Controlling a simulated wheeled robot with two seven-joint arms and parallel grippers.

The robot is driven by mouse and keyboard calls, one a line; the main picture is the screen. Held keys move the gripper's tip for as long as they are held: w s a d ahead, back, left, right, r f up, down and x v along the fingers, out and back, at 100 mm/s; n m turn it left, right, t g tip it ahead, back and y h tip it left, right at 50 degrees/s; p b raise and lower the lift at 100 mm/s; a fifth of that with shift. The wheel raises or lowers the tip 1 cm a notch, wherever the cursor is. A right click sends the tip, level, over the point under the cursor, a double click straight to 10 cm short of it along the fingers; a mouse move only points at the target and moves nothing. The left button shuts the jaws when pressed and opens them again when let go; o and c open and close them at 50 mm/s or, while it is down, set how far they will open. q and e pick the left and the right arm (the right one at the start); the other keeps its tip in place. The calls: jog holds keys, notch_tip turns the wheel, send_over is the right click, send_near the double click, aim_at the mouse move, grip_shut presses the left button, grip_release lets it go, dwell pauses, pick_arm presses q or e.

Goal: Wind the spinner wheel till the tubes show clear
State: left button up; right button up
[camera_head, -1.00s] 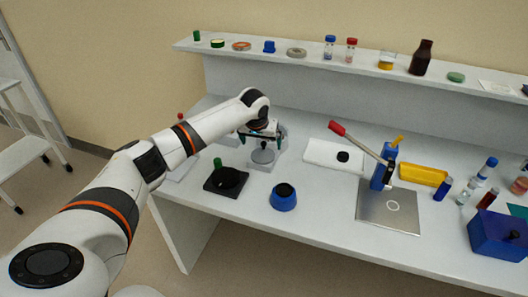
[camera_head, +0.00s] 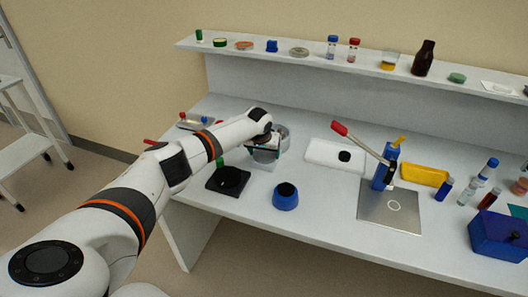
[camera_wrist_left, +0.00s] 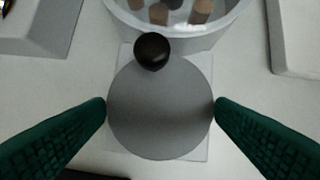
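The spinner wheel (camera_wrist_left: 160,110) is a flat grey disc with a round black knob (camera_wrist_left: 152,51) at its far edge, seen from above in the left wrist view. Beyond it is the spinner's pale bowl (camera_wrist_left: 185,32), with several brown-topped tubes (camera_wrist_left: 200,10) inside; their contents cannot be made out. My left gripper (camera_wrist_left: 161,106) is open, its green fingers on either side of the disc and very close to its rim; contact cannot be told. In the head view the left gripper (camera_head: 266,150) partly hides the spinner (camera_head: 282,133). My right gripper is not in view.
A black plate (camera_head: 228,181) and a blue pot (camera_head: 285,197) stand in front of the spinner. A white tray (camera_head: 325,153) and a red-handled lever press (camera_head: 383,171) are to the right. A shelf (camera_head: 350,66) with bottles runs behind.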

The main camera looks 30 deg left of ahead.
pick_arm(q)
jog(key=c, duration=0.5)
jog(key=shift+o, duration=0.2)
jog(key=shift+a+f+m+h, duration=0.1)
jog(key=shift+m+h, duration=0.2)
jog(key=shift+m, duration=0.4)
jog(key=shift+a+m+h+b, duration=0.1)
jog(key=shift+m+h+b, duration=0.25)
jog(key=shift+m, duration=0.55)
jog(key=o, duration=1)
jog(key=shift+c, duration=0.2)
jog(key=shift+o, duration=0.2)
